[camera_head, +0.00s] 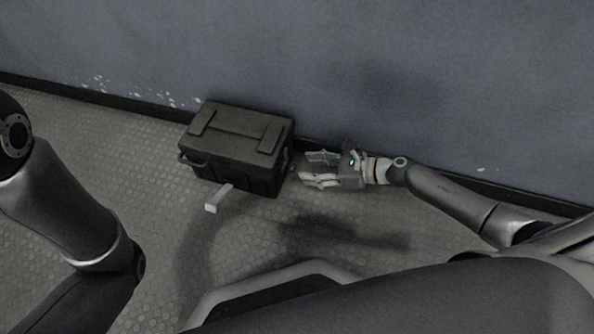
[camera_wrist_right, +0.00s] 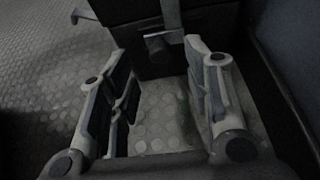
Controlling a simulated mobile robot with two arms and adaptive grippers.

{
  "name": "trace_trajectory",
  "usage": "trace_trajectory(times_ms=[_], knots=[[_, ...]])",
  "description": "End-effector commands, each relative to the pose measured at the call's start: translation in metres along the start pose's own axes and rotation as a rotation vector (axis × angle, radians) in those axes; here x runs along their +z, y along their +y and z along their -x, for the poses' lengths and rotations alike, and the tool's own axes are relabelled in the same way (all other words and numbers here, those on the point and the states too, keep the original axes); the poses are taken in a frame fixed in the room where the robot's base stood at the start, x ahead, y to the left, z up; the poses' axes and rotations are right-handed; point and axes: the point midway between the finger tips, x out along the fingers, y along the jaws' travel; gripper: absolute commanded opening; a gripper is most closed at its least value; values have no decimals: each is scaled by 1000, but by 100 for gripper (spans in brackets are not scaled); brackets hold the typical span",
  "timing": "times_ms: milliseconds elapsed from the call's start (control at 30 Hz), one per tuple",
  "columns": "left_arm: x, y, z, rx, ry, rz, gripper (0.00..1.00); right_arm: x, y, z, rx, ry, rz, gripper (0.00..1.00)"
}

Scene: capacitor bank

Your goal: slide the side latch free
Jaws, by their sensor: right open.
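A dark lidded box (camera_head: 235,125) stands on the floor close to the wall. In the right wrist view its side (camera_wrist_right: 120,50) faces my right gripper. A small dark block with a grey strip above it, possibly the side latch (camera_wrist_right: 156,44), shows on that side; its exact state is hard to tell. My right gripper (camera_head: 304,168) is open and empty, just right of the box, with its fingers pointing at that side. In the right wrist view the fingers (camera_wrist_right: 157,55) stand apart with floor visible between them. My left gripper is out of view.
A pale lever (camera_head: 218,198) sticks out from the front of the box. A dark loop handle (camera_head: 188,161) is on its left end. The wall (camera_head: 400,80) rises close behind. The studded floor (camera_head: 150,200) in front and left is clear.

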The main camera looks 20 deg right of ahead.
Motion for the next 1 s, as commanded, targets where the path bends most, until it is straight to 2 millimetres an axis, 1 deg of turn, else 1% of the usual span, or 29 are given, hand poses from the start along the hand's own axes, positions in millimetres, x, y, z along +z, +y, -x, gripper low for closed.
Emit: trace_trajectory(times_ms=[33, 100, 200, 300, 433, 667, 767, 1000], knots=[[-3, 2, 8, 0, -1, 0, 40, -3, -1, -12, 1, -3, 2, 45], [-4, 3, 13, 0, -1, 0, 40, -2, -1, -24, -1, -3, 2, 45], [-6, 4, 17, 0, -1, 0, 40, -2, -1, -37, -1, -2, 0, 45], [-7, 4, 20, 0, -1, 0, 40, -2, -1, -45, -2, 0, -1, 45], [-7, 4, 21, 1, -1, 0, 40, 0, 0, -50, -1, 0, -2, 45], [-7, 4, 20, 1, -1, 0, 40, 0, 0, -50, -1, 0, -2, 45], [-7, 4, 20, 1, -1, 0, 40, 0, 0, -50, -1, 0, -2, 33], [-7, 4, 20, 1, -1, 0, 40, 0, 0, -50, -1, 0, -2, 2]])
